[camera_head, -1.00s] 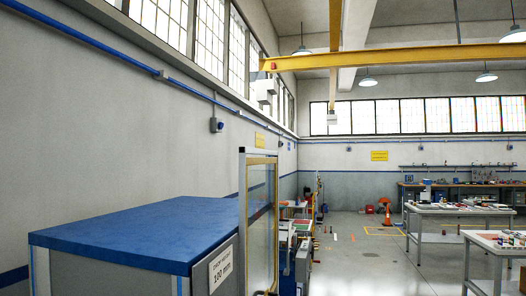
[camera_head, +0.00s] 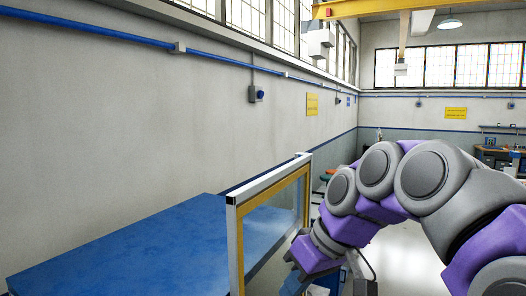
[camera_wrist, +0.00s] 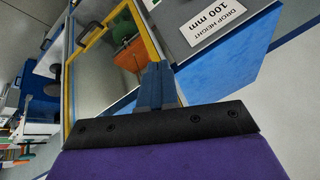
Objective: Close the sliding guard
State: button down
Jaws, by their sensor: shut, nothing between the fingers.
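The sliding guard is a clear panel in a yellow-edged frame. In the head view its upper part (camera_head: 270,219) stands upright at the right end of the blue-topped machine (camera_head: 130,250). In the wrist view its yellow frame (camera_wrist: 142,32) and clear pane (camera_wrist: 100,75) fill the upper left, with a dark handle (camera_wrist: 91,32) on it. My gripper's fingers (camera_wrist: 154,72) are shut and empty, and overlap the frame's edge in the picture. I cannot tell whether they touch it. In the head view my arm reaches down beside the guard, and the fingertips are hidden.
A grey panel with a "DROP HEIGHT 100 mm" label (camera_wrist: 204,20) is right of the fingers in the wrist view. An orange seat (camera_wrist: 130,56) shows through the pane. A wall with a blue pipe (camera_head: 110,32) runs behind the machine. A workbench (camera_head: 500,152) stands far right.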

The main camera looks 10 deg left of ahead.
jog(key=w+r+n+t+y+p, duration=0.1)
jog(key=w+r+n+p, duration=0.2)
jog(key=r, duration=0.5)
jog(key=w+r+y+p, duration=0.1)
jog(key=w+r+p, duration=0.35)
jog(key=r, duration=0.35)
jog(key=w+r+n+t+y+p, duration=0.1)
jog(key=w+r+n+p, duration=0.15)
jog(key=r+p, duration=0.45)
jog(key=s+a+r+b+x, duration=0.1)
jog(key=b+x, duration=0.4)
jog(key=x, duration=0.8)
notch_tip(320, 180, down, 45)
jog(key=d+b, duration=0.1)
jog(key=b, duration=2.3)
jog(key=shift+d+b, duration=0.35)
jog(key=shift+b, duration=0.05)
